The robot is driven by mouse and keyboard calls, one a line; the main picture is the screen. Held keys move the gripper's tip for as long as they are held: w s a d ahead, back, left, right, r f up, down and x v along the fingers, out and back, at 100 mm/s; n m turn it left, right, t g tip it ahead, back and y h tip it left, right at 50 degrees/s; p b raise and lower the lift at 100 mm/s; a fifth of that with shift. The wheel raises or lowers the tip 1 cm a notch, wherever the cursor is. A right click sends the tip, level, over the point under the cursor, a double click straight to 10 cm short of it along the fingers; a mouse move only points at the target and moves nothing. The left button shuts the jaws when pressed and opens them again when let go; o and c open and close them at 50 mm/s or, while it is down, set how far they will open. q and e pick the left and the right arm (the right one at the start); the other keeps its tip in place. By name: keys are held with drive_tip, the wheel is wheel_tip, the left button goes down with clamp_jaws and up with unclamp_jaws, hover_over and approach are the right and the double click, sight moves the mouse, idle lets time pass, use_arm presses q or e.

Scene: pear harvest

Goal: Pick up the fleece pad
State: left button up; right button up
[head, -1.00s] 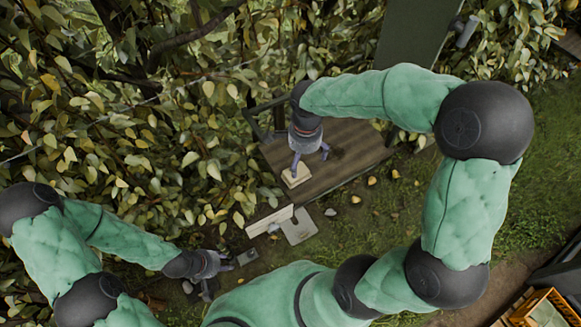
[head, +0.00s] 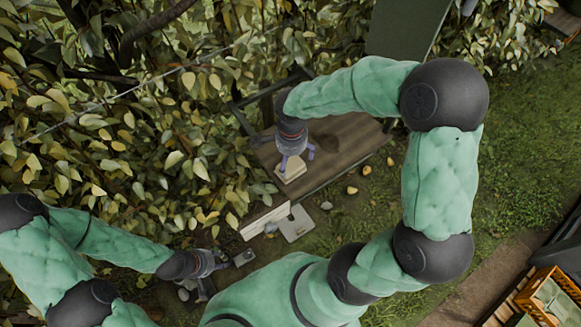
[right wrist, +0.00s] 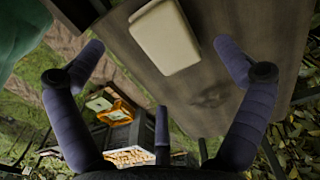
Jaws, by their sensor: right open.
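The fleece pad (head: 291,171) is a small cream block lying on a brown wooden platform (head: 345,140). It also shows in the right wrist view (right wrist: 165,38), at the top between my fingertips. My right gripper (head: 297,158) is over the platform at the pad and hides part of it in the head view. In the right wrist view the right gripper (right wrist: 158,45) is open, with a finger on each side of the pad and visible gaps. My left gripper (head: 215,272) is low at the left, away from the pad; its finger opening is unclear.
Dense leafy branches (head: 120,120) fill the left side. A pale upright board and a grey plate (head: 296,224) are just below the platform. Several pears lie on the grass to the right. A yellow crate (head: 553,298) stands at the lower right.

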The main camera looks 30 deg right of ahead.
sight(293, 167)
drive_tip(key=shift+s+d+f, duration=0.1)
drive_tip(key=shift+d+f, duration=0.05)
drive_tip(key=shift+f, duration=1.35)
drive_tip(key=shift+d+f, duration=0.1)
drive_tip(key=shift+f, duration=1.35)
drive_tip(key=c, duration=1.1)
